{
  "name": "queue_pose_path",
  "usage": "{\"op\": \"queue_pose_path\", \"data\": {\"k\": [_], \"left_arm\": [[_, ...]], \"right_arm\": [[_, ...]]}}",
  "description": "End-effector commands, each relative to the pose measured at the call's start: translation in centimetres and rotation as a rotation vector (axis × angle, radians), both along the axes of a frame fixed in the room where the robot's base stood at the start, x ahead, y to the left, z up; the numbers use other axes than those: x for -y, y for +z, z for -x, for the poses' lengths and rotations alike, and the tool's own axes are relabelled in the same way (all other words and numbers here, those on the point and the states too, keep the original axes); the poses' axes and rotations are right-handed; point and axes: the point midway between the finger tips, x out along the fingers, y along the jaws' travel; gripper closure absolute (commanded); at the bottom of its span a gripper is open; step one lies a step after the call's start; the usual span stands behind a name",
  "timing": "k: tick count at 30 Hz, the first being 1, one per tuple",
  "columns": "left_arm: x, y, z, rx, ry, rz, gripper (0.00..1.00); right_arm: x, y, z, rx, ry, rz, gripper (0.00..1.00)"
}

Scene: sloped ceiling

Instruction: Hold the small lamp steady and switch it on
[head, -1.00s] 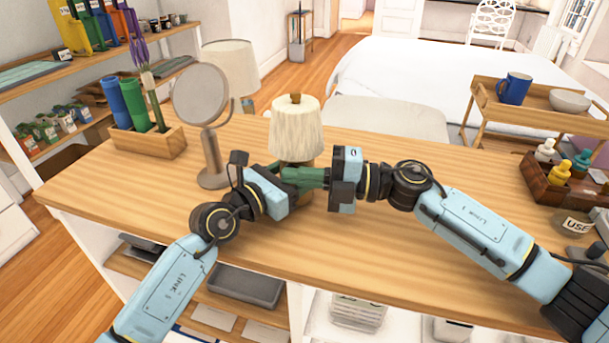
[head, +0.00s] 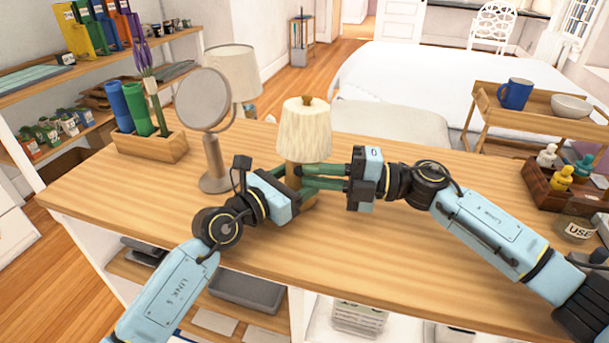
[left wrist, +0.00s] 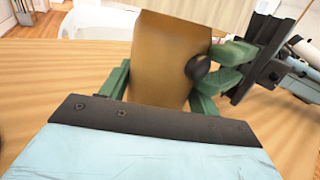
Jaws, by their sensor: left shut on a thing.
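The small lamp (head: 303,130) stands upright on the wooden desk, with a cream shade and a brown base. In the left wrist view its base (left wrist: 165,60) carries a round black knob (left wrist: 198,67) on the right. I see no clear glow from the shade. My left gripper (left wrist: 162,85) is shut on the base, one green finger on each side. My right gripper (head: 304,177) reaches in from the right, its two green fingers apart. In the left wrist view, its fingertips (left wrist: 222,66) are just right of the knob; I cannot tell whether they touch it.
A round mirror (head: 203,100) stands left of the lamp, near my left arm. A bottle tray (head: 560,185) sits at the right end. The desk's front middle (head: 350,240) is clear.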

Motion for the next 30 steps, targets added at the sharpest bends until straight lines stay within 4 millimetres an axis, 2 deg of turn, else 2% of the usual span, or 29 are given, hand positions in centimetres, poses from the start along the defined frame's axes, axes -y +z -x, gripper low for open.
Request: {"op": "queue_pose_path", "data": {"k": [1,9,21,22,27,30], "left_arm": [[-0.3,-0.2,-0.1,-0.003,0.006,-0.002,0.72],[-0.4,-0.3,-0.2,-0.004,0.008,-0.004,0.73],[-0.5,-0.4,-0.3,-0.005,0.009,-0.007,0.73],[-0.5,-0.4,-0.3,-0.005,0.009,-0.007,0.38],[-0.4,-0.3,-0.2,-0.004,0.009,-0.004,0.16],[-0.4,-0.2,-0.2,-0.003,0.008,-0.004,0.14]], "right_arm": [[1.5,-0.4,-0.3,-0.005,-0.017,0.009,1.0],[4.6,-0.4,0.6,-0.004,-0.001,0.006,1.0],[5.2,-0.4,0.9,-0.003,0.007,0.003,1.0],[5.2,-0.4,0.9,-0.003,0.007,0.003,1.0],[5.1,-0.4,0.9,-0.003,0.008,0.003,1.0],[5.1,-0.4,0.9,-0.003,0.008,0.003,1.0]]}}
